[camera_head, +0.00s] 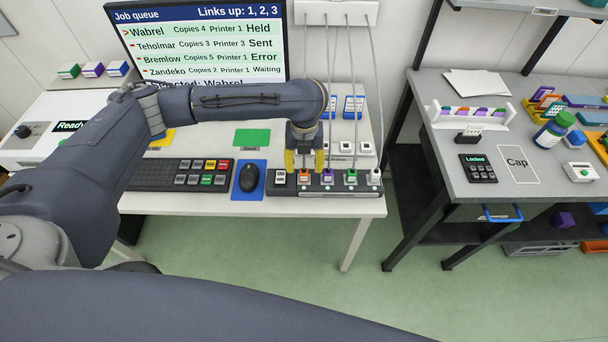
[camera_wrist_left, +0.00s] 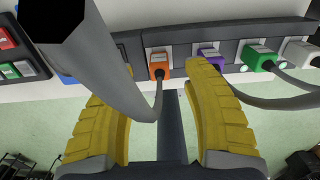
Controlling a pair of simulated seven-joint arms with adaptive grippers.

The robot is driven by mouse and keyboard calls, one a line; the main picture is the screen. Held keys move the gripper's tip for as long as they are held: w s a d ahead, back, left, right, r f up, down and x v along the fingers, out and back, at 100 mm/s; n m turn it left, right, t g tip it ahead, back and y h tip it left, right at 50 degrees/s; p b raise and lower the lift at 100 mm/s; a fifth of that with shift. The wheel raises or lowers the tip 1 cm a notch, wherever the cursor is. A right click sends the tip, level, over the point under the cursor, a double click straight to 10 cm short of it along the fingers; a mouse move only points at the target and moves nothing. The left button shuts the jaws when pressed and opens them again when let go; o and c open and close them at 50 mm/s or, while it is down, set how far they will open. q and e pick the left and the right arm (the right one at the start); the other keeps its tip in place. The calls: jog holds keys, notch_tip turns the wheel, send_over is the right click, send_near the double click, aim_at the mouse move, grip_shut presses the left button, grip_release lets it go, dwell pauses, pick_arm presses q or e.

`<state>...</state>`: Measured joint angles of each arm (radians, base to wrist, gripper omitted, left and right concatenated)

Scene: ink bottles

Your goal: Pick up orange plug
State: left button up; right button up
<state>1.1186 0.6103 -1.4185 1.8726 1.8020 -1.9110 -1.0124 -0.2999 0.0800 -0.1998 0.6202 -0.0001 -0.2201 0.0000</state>
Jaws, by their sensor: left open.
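The orange plug (camera_head: 304,177) sits in the dark socket strip (camera_head: 340,188) at the front right of the white desk. In the left wrist view the orange plug (camera_wrist_left: 159,66) has a grey cable running from it toward the camera. My left gripper (camera_head: 305,163) is open above the strip at the orange plug. In the wrist view its yellow fingers (camera_wrist_left: 160,80) stand on either side of the plug and its cable, apart from them as far as I can see. A large blurred grey cable hides part of the left finger. My right gripper is not in view.
Purple (camera_head: 327,176), green (camera_head: 351,177) and white plugs (camera_head: 375,176) stand to the right on the same strip, with cables rising behind. A keyboard (camera_head: 180,175) and mouse (camera_head: 249,177) lie to the left. A grey side table (camera_head: 460,205) stands at right.

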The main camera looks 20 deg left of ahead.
aim_at(304, 171)
pick_arm(q)
jog(key=f, duration=0.3)
jog(key=shift+s+f, duration=0.25)
jog(key=shift+f, duration=0.85)
grip_shut()
jog(key=shift+r, duration=0.2)
notch_tip(304, 171, up, 20)
jog(key=shift+f, duration=0.15)
